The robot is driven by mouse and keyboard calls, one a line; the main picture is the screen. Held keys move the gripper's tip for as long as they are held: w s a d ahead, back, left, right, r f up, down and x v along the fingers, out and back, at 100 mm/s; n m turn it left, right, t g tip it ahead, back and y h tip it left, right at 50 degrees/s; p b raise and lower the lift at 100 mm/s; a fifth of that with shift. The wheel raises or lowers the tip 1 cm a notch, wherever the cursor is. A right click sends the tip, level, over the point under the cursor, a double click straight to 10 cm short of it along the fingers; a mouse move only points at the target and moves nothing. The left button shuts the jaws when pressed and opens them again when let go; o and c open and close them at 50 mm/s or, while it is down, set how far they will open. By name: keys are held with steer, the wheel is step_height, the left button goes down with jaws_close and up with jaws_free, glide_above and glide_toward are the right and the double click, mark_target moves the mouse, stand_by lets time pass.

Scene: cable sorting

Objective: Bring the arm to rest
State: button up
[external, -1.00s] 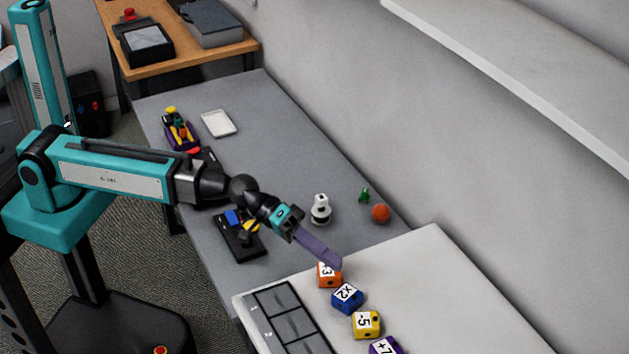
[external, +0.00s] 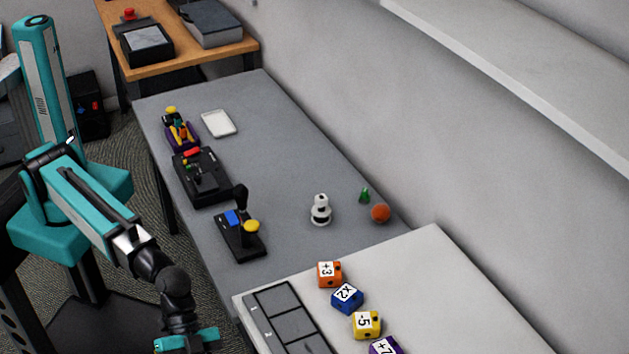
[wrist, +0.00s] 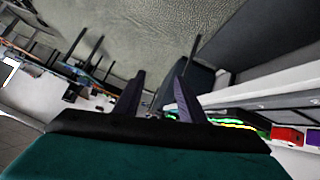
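My arm (external: 95,215) is teal and white with dark joints. It reaches from its column down toward the bottom edge of the external view, in front of the tables. The teal wrist end shows at that bottom edge, and the fingers are cut off there. In the wrist view my gripper (wrist: 158,95) shows two dark purple fingers standing apart with nothing between them. It hangs over the patterned grey carpet (wrist: 150,35), off to the side of the tabletops.
A white table (external: 440,265) holds numbered cubes (external: 347,296) and a grey slotted panel (external: 285,312). In the wrist view, coloured cables (wrist: 240,122) lie right of the fingers.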

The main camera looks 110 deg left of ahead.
steer(key=s+d+f+m+g+b, duration=0.2)
steer(key=s+d+f+m, duration=0.2)
steer(key=s+d+f, duration=0.2)
step_height(320, 180, down, 8)
steer(key=s+a+g+y, duration=0.1)
steer(key=s+a+y, duration=0.1)
steer(key=s+a, duration=0.1)
steer(key=s+a+f+n+g+y+b, duration=0.2)
steer(key=s+a+f+n, duration=0.15)
steer(key=a+f, duration=0.85)
steer(key=s+a+f+n+g+y+b, duration=0.1)
steer(key=s+a+f+n+y+b, duration=0.2)
steer(key=a+f, duration=0.95)
steer(key=s+a+f+n+g, duration=0.2)
steer(key=s+a+f, duration=0.5)
steer(key=s, duration=0.4)
steer(key=s+a+f+n+g+y, duration=0.1)
steer(key=s+a+f+n+g, duration=0.1)
steer(key=s+a+f, duration=0.6)
steer(key=s+a+g+b, duration=0.1)
steer(key=s+a, duration=0.1)
steer(key=s, duration=0.1)
steer(key=shift+s+a+g, duration=0.15)
steer(key=shift+s+g, duration=0.15)
steer(key=shift+s, duration=0.05)
